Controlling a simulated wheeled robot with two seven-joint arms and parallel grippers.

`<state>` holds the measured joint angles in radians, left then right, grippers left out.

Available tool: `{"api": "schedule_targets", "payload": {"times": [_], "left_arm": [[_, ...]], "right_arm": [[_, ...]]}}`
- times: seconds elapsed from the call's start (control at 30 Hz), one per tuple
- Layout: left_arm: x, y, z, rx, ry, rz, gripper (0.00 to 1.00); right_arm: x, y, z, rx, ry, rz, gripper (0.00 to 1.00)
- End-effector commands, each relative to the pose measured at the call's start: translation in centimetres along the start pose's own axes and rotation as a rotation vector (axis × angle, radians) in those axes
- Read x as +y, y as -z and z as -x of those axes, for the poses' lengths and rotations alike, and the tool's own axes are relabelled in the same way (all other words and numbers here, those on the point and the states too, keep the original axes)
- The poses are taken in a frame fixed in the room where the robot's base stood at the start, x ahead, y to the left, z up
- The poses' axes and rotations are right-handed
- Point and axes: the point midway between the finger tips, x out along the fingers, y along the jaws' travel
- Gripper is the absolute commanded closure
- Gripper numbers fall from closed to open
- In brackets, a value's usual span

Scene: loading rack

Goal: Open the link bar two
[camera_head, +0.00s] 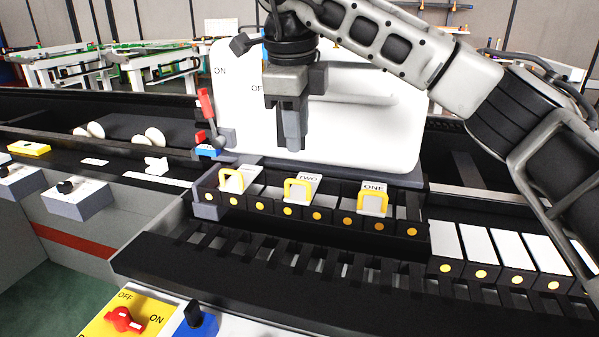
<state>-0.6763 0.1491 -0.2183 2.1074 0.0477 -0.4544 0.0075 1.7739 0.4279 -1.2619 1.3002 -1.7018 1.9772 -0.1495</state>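Link bar two is a white block labelled "TWO" with a yellow handle (297,190), in the middle of the black rack (330,222). The block labelled "ONE", also with a yellow handle (373,202), stands to its right. Another yellow-handled block (231,181) is at the left; its label is hidden or too small to read. My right gripper (294,146) hangs pointing down above link bar two, apart from its handle. Its fingers look close together, and I see nothing between them. My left gripper is not in view.
A white panel (350,105) stands right behind my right gripper, with a red lever (206,105) at its left. White-topped black blocks (480,250) line the right. A yellow switch box (124,318) is at the front.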

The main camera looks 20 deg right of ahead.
Motion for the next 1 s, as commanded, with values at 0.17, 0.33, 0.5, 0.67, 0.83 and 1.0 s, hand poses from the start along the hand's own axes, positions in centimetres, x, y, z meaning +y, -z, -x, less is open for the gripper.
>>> {"api": "schedule_targets", "payload": {"times": [0.17,0.33,0.5,0.67,0.83,1.0], "left_arm": [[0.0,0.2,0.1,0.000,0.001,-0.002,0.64],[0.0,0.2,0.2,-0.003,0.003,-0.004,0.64],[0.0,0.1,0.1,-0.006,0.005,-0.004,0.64],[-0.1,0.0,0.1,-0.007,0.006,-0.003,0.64],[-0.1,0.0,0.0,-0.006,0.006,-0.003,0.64],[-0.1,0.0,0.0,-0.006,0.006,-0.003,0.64]], "right_arm": [[0.0,0.1,-3.9,0.002,-0.003,0.001,0.69],[0.0,0.0,-6.6,0.001,-0.002,0.001,0.69],[0.0,0.0,-8.1,0.000,-0.001,0.001,0.69],[0.0,0.0,-8.4,-0.002,0.000,0.001,0.69],[0.0,0.0,-8.4,-0.002,0.000,0.001,0.69],[0.0,0.0,-8.4,-0.002,0.000,0.001,1.00]]}}
